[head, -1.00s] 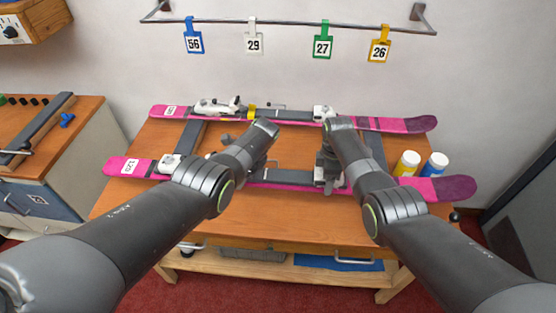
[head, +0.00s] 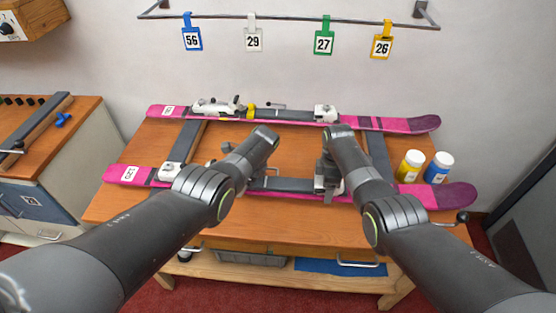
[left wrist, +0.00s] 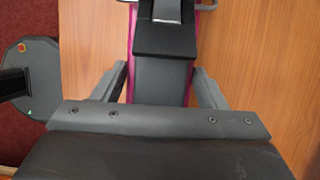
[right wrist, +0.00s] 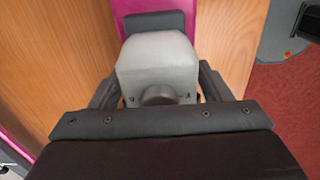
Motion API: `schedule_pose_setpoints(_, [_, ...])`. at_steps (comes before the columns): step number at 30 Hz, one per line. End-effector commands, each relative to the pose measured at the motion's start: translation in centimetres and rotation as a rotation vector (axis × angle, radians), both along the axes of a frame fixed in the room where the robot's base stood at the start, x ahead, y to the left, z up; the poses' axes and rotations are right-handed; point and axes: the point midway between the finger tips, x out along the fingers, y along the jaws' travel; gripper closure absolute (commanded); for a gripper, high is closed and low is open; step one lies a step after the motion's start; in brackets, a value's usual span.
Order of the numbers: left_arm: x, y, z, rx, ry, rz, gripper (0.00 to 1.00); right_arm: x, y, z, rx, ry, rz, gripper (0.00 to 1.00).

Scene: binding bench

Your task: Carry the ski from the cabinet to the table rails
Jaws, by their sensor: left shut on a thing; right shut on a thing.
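The near pink ski (head: 455,195) lies level across the front of the table (head: 280,222), over the left rail (head: 189,140) and right rail (head: 378,148). I cannot tell whether it touches them. My left gripper (head: 257,180) is shut on its dark binding plate, which also shows in the left wrist view (left wrist: 163,75). My right gripper (head: 328,186) is shut around its grey binding piece, seen in the right wrist view (right wrist: 157,65). My forearms hide parts of the ski. Another pink ski (head: 400,124) with bindings lies along the back of the rails.
A yellow bottle (head: 410,166) and a blue bottle (head: 438,168) stand behind the near ski at the right. The cabinet (head: 85,165) is at the left. Numbered tags hang from a wall rod (head: 290,17). Bare wood shows between the skis.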

Motion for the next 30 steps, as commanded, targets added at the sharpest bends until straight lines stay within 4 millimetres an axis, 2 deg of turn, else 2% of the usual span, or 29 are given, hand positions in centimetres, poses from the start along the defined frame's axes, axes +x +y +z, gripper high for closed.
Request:
schedule_pose_setpoints(4, [0.2,0.0,-0.3,0.001,-0.005,0.000,1.00,0.0,0.0,-0.5,0.000,-0.001,0.000,0.95])
schedule_pose_setpoints(5, [0.1,0.0,-0.3,0.001,-0.002,0.000,0.30,-0.1,0.0,-0.5,-0.001,0.002,0.000,0.25])
schedule_pose_setpoints(9, [0.1,0.0,-0.3,0.001,-0.001,0.001,0.13,0.0,0.0,-0.4,0.000,0.001,0.000,0.07])
schedule_pose_setpoints(21, [0.0,-0.1,-0.1,0.000,-0.001,0.000,0.13,0.0,0.0,-0.4,0.000,0.000,0.000,0.07])
schedule_pose_setpoints(30, [0.0,-0.9,1.8,-0.002,-0.003,0.000,0.13,0.0,0.0,-0.4,0.000,0.000,0.000,0.07])
